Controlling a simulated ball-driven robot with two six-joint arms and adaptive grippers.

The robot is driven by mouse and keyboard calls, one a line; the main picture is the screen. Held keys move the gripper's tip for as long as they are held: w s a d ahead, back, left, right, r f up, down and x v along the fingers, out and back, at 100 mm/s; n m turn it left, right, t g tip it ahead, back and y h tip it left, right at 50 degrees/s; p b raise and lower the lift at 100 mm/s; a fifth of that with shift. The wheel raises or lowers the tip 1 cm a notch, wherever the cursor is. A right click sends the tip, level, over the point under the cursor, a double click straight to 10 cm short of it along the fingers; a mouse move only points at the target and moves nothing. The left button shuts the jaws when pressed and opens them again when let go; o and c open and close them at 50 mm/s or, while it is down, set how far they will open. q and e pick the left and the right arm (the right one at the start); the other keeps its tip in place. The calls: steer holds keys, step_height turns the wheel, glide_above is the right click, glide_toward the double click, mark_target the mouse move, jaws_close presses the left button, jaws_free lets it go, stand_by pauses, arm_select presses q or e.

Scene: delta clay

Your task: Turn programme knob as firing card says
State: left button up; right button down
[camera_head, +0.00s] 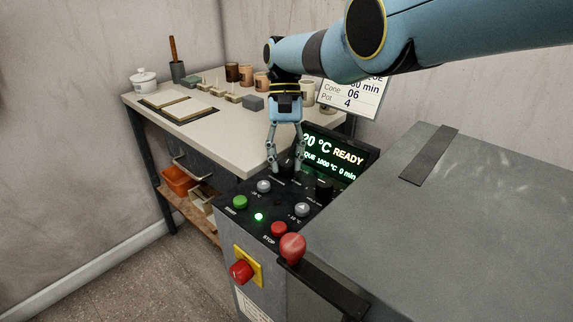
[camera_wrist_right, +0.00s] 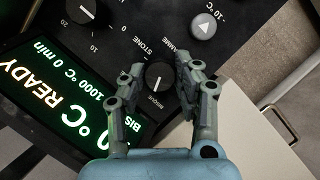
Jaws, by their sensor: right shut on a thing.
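The programme knob (camera_wrist_right: 158,76) is a black knob with a white pointer mark, on the kiln's black control panel. In the right wrist view its pointer is towards the word BISQUE; a STONE label is beside it. My right gripper (camera_wrist_right: 161,73) is shut on the knob, one finger on each side. In the head view the right gripper (camera_head: 287,168) reaches down to the panel and partly hides the knob. The firing card (camera_head: 350,98) is partly covered by my arm; "Cone 06" and "Pot 4" are readable. The display (camera_head: 335,155) reads READY, 1000 °C, 0 min. My left gripper is not in view.
A second black knob (camera_head: 324,188) is just right of the gripper. Grey arrow buttons, a green button (camera_head: 240,202), a red STOP button (camera_head: 279,229) and a red-yellow switch (camera_head: 242,271) are nearby. A table (camera_head: 215,150) with pots stands behind; the grey kiln lid (camera_head: 450,230) is at right.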

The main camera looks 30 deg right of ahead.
steer(key=shift+f+n, duration=0.1)
steer(key=shift+n, duration=0.5)
steer(key=shift+h+b, duration=0.3)
